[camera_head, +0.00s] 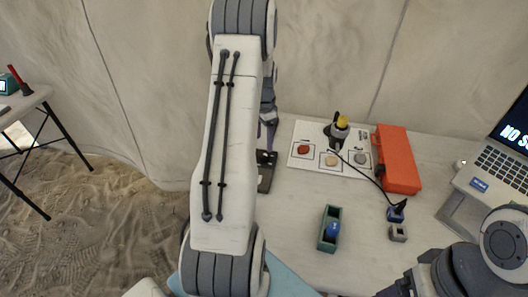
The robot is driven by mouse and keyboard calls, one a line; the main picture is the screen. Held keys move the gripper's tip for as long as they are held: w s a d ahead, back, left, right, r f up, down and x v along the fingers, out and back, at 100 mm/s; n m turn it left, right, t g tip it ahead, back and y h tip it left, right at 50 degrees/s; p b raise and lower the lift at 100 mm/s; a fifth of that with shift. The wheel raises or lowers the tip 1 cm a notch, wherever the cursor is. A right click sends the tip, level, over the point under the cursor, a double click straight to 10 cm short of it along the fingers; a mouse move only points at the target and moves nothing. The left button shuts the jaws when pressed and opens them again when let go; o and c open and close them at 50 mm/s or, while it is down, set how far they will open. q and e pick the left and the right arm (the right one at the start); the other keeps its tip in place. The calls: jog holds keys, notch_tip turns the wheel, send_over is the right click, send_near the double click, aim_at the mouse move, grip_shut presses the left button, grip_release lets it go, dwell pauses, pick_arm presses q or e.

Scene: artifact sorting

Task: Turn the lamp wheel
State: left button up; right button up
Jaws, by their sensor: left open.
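A small green holder with a blue rounded part (332,229) stands on the table; I cannot tell for sure whether this is the lamp wheel. A black device with a yellow top (342,123), possibly the lamp, stands at the back of the white card. My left gripper (267,145) is open, mostly hidden behind my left arm, left of the white card and above a dark flat object (265,172). My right gripper (398,290) shows only as a purple part at the bottom edge.
The white card (303,132) holds a red, a tan and a grey piece in marked squares. An orange case (397,160) lies right of it. The table between card and green holder is clear.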

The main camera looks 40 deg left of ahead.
pick_arm(q)
notch_tip(320, 180, down, 6)
jog(key=shift+f, duration=0.2)
jog(key=shift+c, duration=0.3)
grip_shut()
